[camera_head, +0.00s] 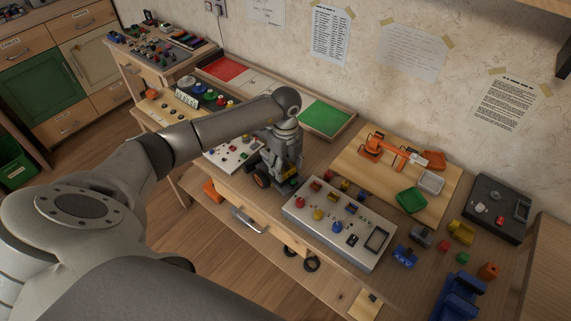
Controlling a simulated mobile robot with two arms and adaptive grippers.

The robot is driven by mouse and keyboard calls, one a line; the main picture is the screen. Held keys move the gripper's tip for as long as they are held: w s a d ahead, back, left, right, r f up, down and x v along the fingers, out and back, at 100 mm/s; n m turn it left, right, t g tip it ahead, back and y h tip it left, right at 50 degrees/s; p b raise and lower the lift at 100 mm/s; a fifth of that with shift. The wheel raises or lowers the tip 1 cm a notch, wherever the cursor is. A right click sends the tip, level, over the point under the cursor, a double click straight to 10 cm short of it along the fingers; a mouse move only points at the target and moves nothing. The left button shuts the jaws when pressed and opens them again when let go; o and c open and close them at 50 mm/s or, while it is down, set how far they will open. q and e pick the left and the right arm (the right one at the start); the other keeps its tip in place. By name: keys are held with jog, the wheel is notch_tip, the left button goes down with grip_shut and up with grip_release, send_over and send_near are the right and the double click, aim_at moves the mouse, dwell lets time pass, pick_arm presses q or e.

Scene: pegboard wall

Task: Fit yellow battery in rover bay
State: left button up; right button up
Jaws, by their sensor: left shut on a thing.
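My left gripper (287,178) is pointed down at the front edge of the workbench, over the rover (261,180), a small dark vehicle with orange wheel hubs. The gripper is shut. A small yellow bit at its fingertips looks like the yellow battery (291,184), mostly hidden by the fingers. The gripper and arm cover much of the rover, so its bay does not show, and I cannot tell whether the battery is inside it or above it. My right gripper is not in view.
Right of the rover lies a grey panel (310,233) with coloured knobs. Behind it is a wooden board (372,193) with an orange toy arm (383,147) and green and white trays. A white button panel (222,156) lies left. Blue, yellow and orange parts crowd the right end.

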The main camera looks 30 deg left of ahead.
aim_at(285, 164)
pick_arm(q)
jog(key=shift+f+b, duration=0.4)
jog(key=shift+f, duration=0.3)
dwell(1.1)
dwell(0.3)
jog(key=o, duration=1.1)
jog(key=shift+o, duration=0.7)
jog(key=o, duration=0.3)
jog(key=shift+r+p, duration=2.8)
jog(key=shift+r, duration=0.75)
